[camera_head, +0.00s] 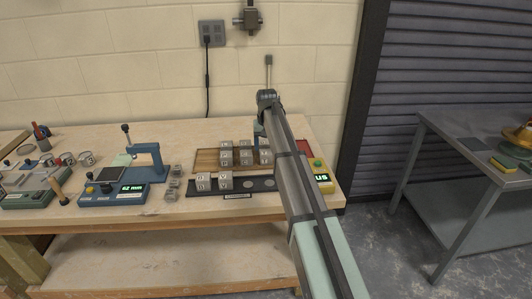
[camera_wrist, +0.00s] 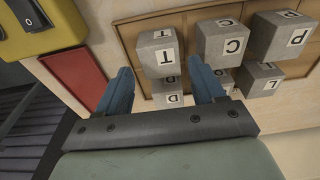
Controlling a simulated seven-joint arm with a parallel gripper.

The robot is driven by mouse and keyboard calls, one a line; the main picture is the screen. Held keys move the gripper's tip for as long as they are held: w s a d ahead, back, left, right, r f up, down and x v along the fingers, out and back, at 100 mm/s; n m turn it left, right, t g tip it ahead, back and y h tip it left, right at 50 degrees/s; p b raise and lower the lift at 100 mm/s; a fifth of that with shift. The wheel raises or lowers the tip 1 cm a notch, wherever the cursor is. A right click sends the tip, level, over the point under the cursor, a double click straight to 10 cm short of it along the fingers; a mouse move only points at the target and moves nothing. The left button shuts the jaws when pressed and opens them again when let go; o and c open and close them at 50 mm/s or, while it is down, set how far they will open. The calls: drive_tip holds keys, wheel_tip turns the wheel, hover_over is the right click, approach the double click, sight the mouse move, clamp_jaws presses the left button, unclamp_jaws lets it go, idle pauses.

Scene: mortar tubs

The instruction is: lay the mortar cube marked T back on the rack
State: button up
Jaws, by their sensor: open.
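The grey mortar cube marked T (camera_wrist: 158,52) shows in the wrist view among other lettered cubes. My gripper (camera_wrist: 160,80) is open, with its two blue fingers apart. In the wrist view the T cube lies in line with the gap between them; I cannot tell how far away it is. A cube marked D (camera_wrist: 166,94) shows below it. In the head view I cannot pick out the T cube, and my arm hides part of that area. A dark strip (camera_head: 262,184) with round pads, perhaps the rack, lies at the front of the bench, with two cubes at its left.
A wooden tray (camera_head: 205,160) holds several cubes, including ones marked C (camera_wrist: 222,42) and P (camera_wrist: 280,36). A red mat (camera_wrist: 72,75) and a yellow device (camera_head: 322,178) lie to the right in the head view. Small blocks (camera_head: 174,183) and a blue instrument (camera_head: 113,193) stand left.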

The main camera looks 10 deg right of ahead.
sight(266, 154)
wheel_tip(266, 154, up, 7)
drive_tip(key=shift+s+f, duration=0.15)
drive_tip(key=shift+s, duration=0.3)
